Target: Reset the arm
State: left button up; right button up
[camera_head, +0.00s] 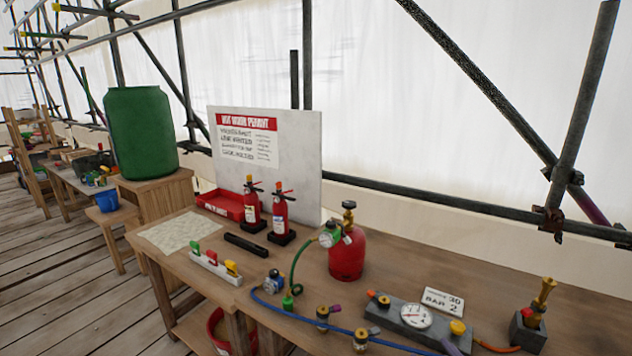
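Neither of my grippers nor my arms show in the head view. The wooden workbench (285,268) runs from the middle to the lower right. On it stand a red gas cylinder (347,256) with a brass valve on top and a green-faced gauge (329,234) at its left. A grey block with a round dial (415,316) sits farther right, and a brass torch-like nozzle (541,297) stands upright in a dark block at the right.
Two red extinguishers (251,205) stand before a white permit board (300,150). A red tray (222,204), a blue hose (330,325) and several small fittings are on the bench. A green barrel (140,133) stands behind left. Scaffold poles line the back; plank floor (70,285) is open at left.

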jog(key=s+f+m+g+y, duration=0.1)
jog(key=s+f+m+g, duration=0.2)
jog(key=s+f+g, duration=0.9)
jog(key=s+f+t, duration=0.1)
jog(key=s+f, duration=0.2)
jog(key=f, duration=0.9)
jog(key=s+f+t, duration=0.1)
jog(key=s+f, duration=0.3)
jog(key=f, duration=0.8)
jog(key=s+d+f+g, duration=0.1)
jog(key=s+d+f, duration=0.2)
jog(key=s+f, duration=1.1)
jog(key=shift+s+d+f+n, duration=0.15)
jog(key=shift+s+n, duration=0.15)
jog(key=shift+s, duration=0.8)
